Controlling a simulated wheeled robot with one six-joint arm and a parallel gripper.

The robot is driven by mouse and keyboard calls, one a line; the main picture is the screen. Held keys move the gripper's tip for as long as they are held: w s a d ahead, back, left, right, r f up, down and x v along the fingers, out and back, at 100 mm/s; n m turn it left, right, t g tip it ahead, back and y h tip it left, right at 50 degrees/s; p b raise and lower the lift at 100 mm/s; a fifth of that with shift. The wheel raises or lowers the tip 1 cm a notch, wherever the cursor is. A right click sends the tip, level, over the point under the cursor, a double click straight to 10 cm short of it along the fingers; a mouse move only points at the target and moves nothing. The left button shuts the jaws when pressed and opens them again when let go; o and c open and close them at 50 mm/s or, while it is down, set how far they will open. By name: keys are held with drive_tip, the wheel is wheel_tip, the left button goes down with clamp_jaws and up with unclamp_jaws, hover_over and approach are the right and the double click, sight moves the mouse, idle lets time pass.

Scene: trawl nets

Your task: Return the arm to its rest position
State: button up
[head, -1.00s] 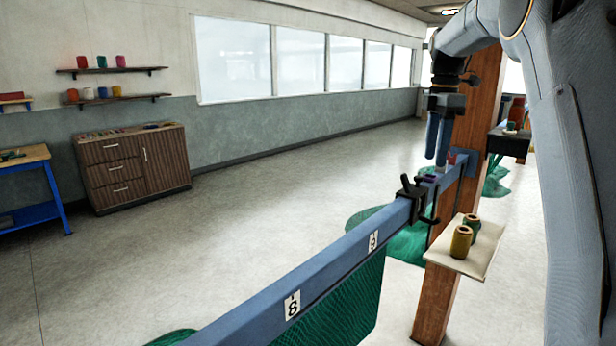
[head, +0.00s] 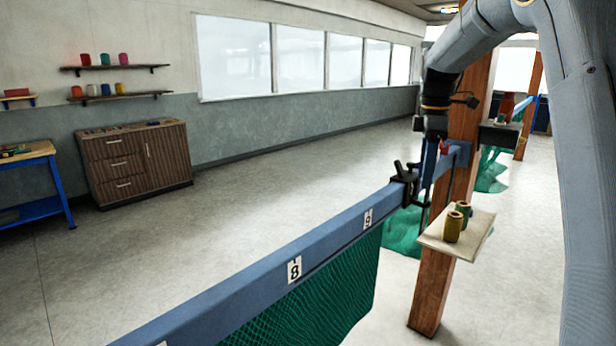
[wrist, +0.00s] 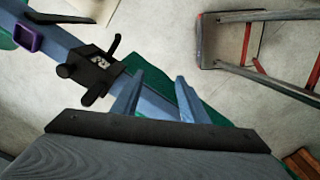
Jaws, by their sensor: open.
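My gripper (head: 428,172) points down by the far part of the blue rail, just behind the black clamp (head: 405,180) in the head view. In the wrist view its two blue-grey fingers (wrist: 157,92) are apart with nothing between them. The clamp (wrist: 92,70) sits on the rail left of the fingers there. My gripper appears to be above the rail; whether it touches cannot be told. A small purple piece (wrist: 28,37) sits on the rail beyond the clamp.
The blue rail (head: 250,287) carries number tags and a green net (head: 325,300). A wooden post (head: 433,285) holds a small shelf (head: 478,232) with two spools. A red-and-grey frame (wrist: 227,45) stands at the wrist view's upper right. Open floor lies left of the rail.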

drive_tip(key=s+a+f+m+b, duration=0.3)
drive_tip(key=s+a+f+m, duration=0.2)
drive_tip(key=s+f, duration=0.8)
drive_tip(key=s+a+f+m+t+b, duration=0.1)
drive_tip(key=s+a+f+m+b, duration=0.2)
drive_tip(key=s+f+m, duration=0.7)
drive_tip(key=s+a+f, duration=0.2)
drive_tip(key=s+f, duration=0.2)
drive_tip(key=shift+s, duration=0.15)
idle(0.4)
